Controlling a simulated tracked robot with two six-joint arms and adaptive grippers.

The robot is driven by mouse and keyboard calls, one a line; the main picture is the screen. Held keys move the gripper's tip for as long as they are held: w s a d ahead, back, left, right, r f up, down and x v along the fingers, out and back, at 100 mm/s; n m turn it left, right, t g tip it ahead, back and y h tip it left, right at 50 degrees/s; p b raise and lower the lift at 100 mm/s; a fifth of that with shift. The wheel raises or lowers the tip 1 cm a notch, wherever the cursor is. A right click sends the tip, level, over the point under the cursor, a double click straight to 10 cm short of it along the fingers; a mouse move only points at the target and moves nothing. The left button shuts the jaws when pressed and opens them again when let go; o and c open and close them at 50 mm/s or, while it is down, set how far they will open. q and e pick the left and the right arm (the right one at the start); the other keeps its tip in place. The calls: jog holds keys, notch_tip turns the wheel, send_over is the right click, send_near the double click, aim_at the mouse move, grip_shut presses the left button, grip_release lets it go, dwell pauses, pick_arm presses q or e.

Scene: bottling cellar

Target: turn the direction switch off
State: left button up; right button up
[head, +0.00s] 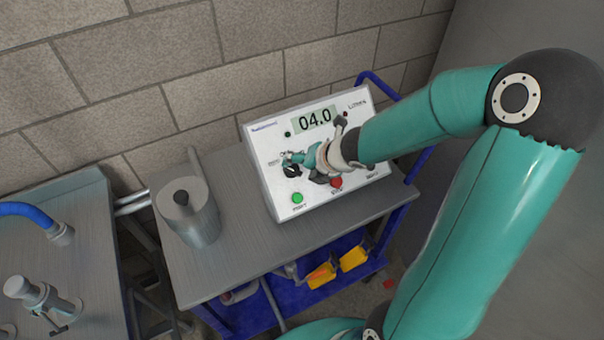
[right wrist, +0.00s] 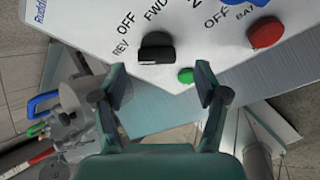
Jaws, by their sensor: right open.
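The direction switch is a black knob (right wrist: 156,48) on a white control panel (right wrist: 90,22). The labels REV, OFF and FWD are printed around it. I cannot tell which label the knob points to. In the head view, the panel (head: 262,148) stands on a cart, and the knob (head: 291,171) is at its lower left, partly covered by my gripper. My right gripper (right wrist: 162,86) is open and empty, with its fingertips apart on either side of the knob's line and short of it. In the head view the right gripper (head: 298,164) is close to the panel. My left gripper is not in view.
A green button (right wrist: 186,75) and a red button (right wrist: 265,32) are near the knob. The panel's display (head: 314,119) reads 04.0. A metal cylinder (head: 198,222) stands on the cart top (head: 235,262), left of the panel. A brick wall is behind.

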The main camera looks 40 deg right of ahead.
aim_at(296, 170)
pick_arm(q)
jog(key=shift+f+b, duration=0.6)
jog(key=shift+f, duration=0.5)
pick_arm(e)
jog(key=shift+x, duration=1.55)
